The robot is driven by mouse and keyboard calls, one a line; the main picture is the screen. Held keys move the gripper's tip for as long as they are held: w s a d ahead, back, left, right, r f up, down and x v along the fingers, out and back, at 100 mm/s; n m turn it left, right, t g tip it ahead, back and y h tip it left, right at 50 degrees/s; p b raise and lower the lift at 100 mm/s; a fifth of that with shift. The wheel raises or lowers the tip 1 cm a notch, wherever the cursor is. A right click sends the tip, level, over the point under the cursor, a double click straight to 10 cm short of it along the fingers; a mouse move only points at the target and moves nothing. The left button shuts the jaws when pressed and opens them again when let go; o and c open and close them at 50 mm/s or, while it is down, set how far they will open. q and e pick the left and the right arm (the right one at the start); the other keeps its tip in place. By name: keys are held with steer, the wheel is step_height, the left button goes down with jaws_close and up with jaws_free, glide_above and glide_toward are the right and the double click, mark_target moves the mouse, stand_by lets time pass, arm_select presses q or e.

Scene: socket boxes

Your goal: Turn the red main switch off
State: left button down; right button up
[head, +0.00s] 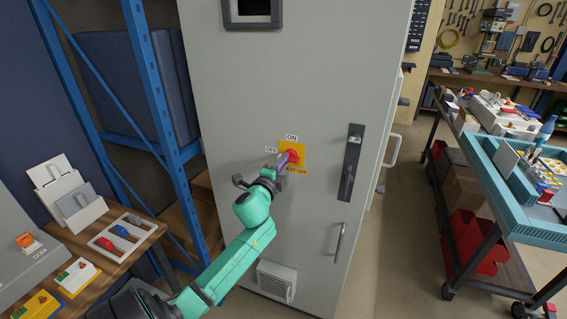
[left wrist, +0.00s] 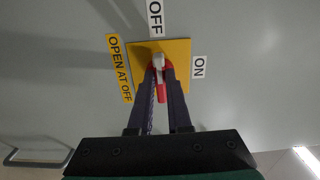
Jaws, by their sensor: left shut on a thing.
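The red main switch (head: 293,156) sits on a yellow square plate (head: 301,147) on the grey cabinet door. Labels beside it read ON above, OFF to the left and OPEN AT OFF below. My left gripper (head: 282,161) reaches it from the lower left. In the left wrist view its dark fingers (left wrist: 161,88) are shut on the red handle (left wrist: 160,93), one on each side. There the handle lies along the line to the OFF label (left wrist: 155,18), with a pale tip toward it. The fingers hide part of the handle. My right gripper is not in view.
A black door latch (head: 352,163) and a metal handle (head: 338,242) are right of the switch. A vent (head: 276,282) is low on the door. Blue shelving and a wooden table stand left; a cart with a turquoise tray (head: 520,228) stands right.

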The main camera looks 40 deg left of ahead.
arm_select(q)
steer(key=c, duration=0.9)
jaws_free()
steer(key=shift+o, duration=0.2)
steer(key=b+v, duration=0.3)
steer(key=v, duration=1.1)
steer(key=shift+s, duration=0.25)
steer(key=shift+d, duration=0.1)
